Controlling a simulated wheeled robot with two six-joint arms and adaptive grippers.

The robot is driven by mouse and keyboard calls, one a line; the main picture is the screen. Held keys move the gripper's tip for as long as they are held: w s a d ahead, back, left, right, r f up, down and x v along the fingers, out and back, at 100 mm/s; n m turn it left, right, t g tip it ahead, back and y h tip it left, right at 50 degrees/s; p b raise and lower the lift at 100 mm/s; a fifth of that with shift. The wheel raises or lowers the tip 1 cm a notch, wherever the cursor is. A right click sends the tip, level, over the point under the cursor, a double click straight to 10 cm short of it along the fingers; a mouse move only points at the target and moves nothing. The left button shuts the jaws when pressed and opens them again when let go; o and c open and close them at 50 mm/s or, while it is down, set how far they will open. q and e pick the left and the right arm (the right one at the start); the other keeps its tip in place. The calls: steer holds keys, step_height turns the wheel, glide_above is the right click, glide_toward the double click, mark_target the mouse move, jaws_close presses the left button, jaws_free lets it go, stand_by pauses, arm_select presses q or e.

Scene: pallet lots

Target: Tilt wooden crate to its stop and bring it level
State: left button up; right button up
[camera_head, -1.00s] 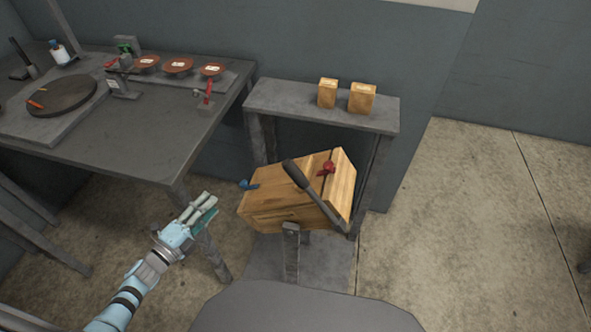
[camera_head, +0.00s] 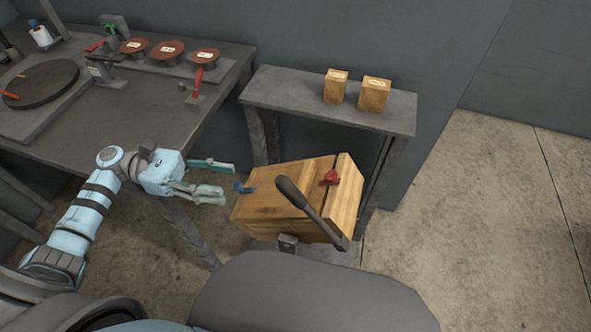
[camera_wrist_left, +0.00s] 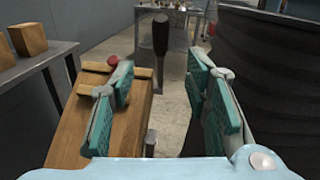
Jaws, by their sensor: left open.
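The wooden crate (camera_head: 275,205) sits tilted on a stand in front of the small grey table. A dark-gripped lever (camera_head: 306,207) is fixed at its near right side. A red knob (camera_head: 329,178) and a blue one (camera_head: 243,187) are on the crate. My left gripper (camera_head: 230,182) is open and empty, its fingertips just left of the crate near the blue knob. In the left wrist view the lever (camera_wrist_left: 160,38) stands upright between the open fingers, beyond their tips, with the crate (camera_wrist_left: 78,140) at the left. My right gripper is not seen.
Two small wooden blocks (camera_head: 336,87) stand on the small grey table (camera_head: 290,95). A dark workbench (camera_head: 130,125) with red discs, a turntable (camera_head: 42,83) and tools is at the left. The floor at the right is clear.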

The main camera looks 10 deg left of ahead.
arm_select(q)
steer(key=p, duration=0.3)
glide_toward(289, 191)
steer(key=d+f, duration=0.1)
steer(key=d, duration=0.4)
steer(key=w+d, duration=0.1)
steer(key=d, duration=0.3)
steer(key=shift+w+f, duration=0.3)
steer(key=shift+w, duration=0.1)
steer(key=shift+d, duration=0.45)
steer(key=shift+s, duration=0.1)
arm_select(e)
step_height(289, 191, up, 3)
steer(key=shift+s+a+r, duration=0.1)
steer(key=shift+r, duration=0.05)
arm_select(q)
jaws_close()
